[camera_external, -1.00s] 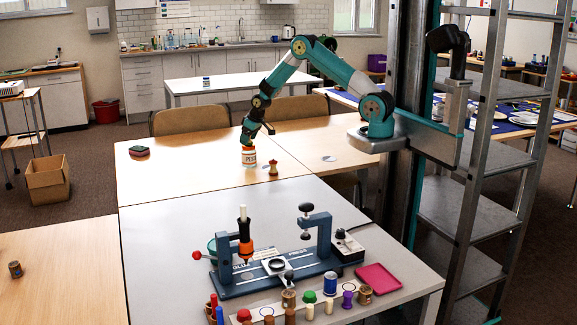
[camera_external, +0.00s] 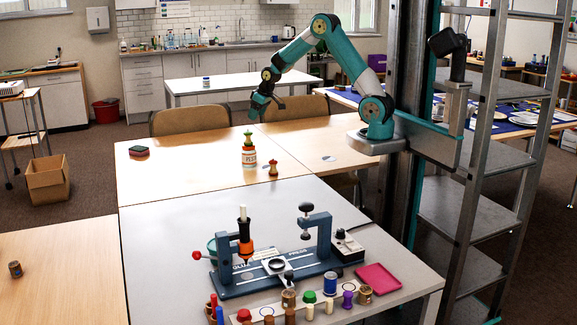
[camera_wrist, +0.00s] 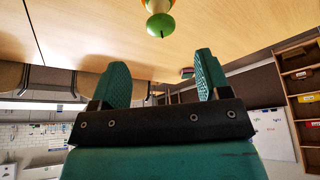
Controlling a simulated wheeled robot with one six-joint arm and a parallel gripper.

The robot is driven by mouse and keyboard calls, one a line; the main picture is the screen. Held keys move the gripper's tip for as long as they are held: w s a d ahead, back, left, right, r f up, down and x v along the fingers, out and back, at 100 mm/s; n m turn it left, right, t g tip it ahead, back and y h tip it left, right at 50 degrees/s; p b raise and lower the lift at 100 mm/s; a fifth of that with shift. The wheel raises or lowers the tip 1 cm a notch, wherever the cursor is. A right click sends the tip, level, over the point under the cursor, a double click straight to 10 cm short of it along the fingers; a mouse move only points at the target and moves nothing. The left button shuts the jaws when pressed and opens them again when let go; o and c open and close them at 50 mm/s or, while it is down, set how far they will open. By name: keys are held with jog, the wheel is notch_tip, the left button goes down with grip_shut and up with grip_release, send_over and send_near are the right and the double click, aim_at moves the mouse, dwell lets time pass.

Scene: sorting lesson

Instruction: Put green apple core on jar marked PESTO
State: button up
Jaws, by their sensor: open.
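The green apple core (camera_external: 249,137) stands upright on top of the jar. The green end of the core (camera_wrist: 160,25) also shows at the top of the wrist view, with part of the jar behind it. My gripper (camera_external: 267,103) is above and slightly right of the core, apart from it. In the wrist view my gripper (camera_wrist: 158,78) has its two fingers spread with nothing between them.
A red and yellowish core-shaped piece (camera_external: 273,168) stands just right of the jar. A blue press-like fixture (camera_external: 275,265) and several small pieces occupy the nearer grey table. Much of the wooden table is bare.

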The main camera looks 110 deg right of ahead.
jog(key=w+a+r+n+y, duration=0.2)
jog(key=a+r+n, duration=0.1)
jog(key=a, duration=0.9)
jog(key=w+a+r+n+y, duration=0.1)
jog(key=w+a+r+n, duration=0.1)
jog(key=a, duration=0.9)
jog(key=w+a+r+n+y, duration=0.2)
jog(key=w+a+r+n, duration=0.1)
jog(key=a, duration=0.9)
jog(key=s+a+r+n+g+y, duration=0.2)
jog(key=s+a+n, duration=0.6)
jog(key=s+a, duration=1.2)
jog(key=shift+s+a+r+g, duration=0.15)
jog(key=shift+s+a+g, duration=0.25)
jog(key=shift+a+g, duration=0.25)
